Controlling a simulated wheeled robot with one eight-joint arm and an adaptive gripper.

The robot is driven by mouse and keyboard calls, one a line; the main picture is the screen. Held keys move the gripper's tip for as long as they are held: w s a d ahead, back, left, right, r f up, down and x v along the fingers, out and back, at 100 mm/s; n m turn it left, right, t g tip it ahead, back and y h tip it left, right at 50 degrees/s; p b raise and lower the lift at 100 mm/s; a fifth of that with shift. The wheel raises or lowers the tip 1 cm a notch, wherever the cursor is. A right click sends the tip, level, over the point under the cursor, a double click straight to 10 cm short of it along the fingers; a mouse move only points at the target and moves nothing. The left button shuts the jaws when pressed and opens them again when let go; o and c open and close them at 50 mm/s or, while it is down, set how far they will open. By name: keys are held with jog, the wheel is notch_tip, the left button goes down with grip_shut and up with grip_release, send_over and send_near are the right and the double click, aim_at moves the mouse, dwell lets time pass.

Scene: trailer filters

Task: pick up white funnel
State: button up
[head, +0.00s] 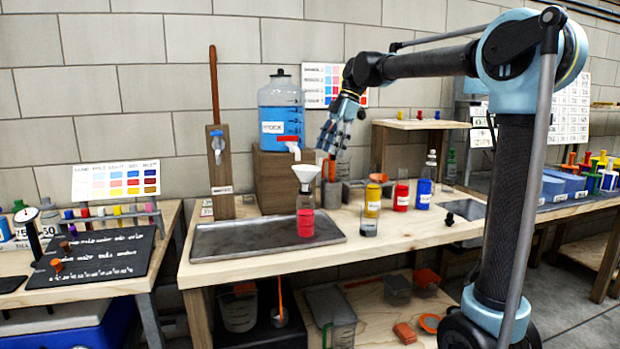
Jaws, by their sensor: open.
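The white funnel (305,174) sits upright in the mouth of a bottle with red liquid (305,222). The bottle stands on the right part of a grey metal tray (220,238) on the wooden workbench. My gripper (325,150) is open, above and to the right of the funnel, with its fingers pointing down. A gap shows between it and the funnel in the picture. An orange thing shows below the fingertips; I cannot tell whether they touch it.
A blue-liquid dispenser (281,115) stands on a wooden block behind the funnel. The tray's left side is bare.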

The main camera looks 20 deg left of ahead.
aim_at(321, 167)
jog(key=shift+a+x, duration=0.15)
jog(key=shift+x, duration=1.6)
jog(key=shift+a+x, duration=0.1)
jog(key=shift+x, duration=1.65)
jog(key=shift+w, duration=0.2)
grip_shut()
